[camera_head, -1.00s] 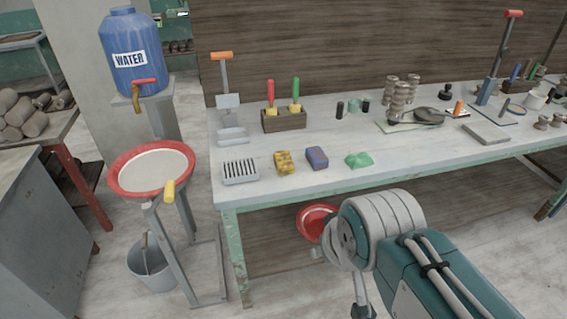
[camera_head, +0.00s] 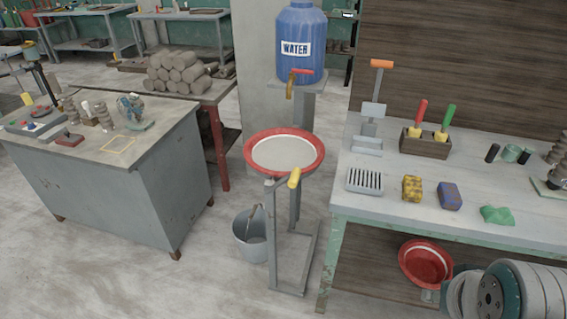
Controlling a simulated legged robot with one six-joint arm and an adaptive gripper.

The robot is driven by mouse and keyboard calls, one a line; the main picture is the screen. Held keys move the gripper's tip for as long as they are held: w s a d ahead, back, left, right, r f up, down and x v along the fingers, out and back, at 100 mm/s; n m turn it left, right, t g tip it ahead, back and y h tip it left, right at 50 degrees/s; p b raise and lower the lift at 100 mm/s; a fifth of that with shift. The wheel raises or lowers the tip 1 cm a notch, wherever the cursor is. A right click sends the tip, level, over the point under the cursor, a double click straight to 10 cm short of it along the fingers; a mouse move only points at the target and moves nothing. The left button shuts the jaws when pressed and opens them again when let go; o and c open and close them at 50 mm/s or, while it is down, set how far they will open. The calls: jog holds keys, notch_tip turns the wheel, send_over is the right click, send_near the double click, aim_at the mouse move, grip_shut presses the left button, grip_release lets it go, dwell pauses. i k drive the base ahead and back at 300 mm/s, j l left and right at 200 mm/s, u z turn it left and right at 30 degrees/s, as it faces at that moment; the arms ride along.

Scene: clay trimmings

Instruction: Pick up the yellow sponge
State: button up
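The yellow sponge (camera_head: 412,188) is a small block with dark spots. It lies on the pale top of the long workbench (camera_head: 350,207), near the front edge at its left end. A grey slotted dish is to its left and a blue-purple block to its right. The sponge is fully visible, and nothing touches it from above. My gripper is out of the picture.
The slotted dish (camera_head: 364,181), purple block (camera_head: 449,196) and green lump (camera_head: 497,215) line the bench front. A wooden tool holder (camera_head: 425,145) stands behind. A red-rimmed basin (camera_head: 285,133) on a stand is left of the bench, with a bucket (camera_head: 251,238) below. Floor at the left front is clear.

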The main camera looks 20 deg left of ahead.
aim_at(412, 187)
jog(key=i+l, duration=0.15)
jog(key=i, duration=0.35)
jog(key=i+l, duration=0.15)
jog(key=i, duration=0.35)
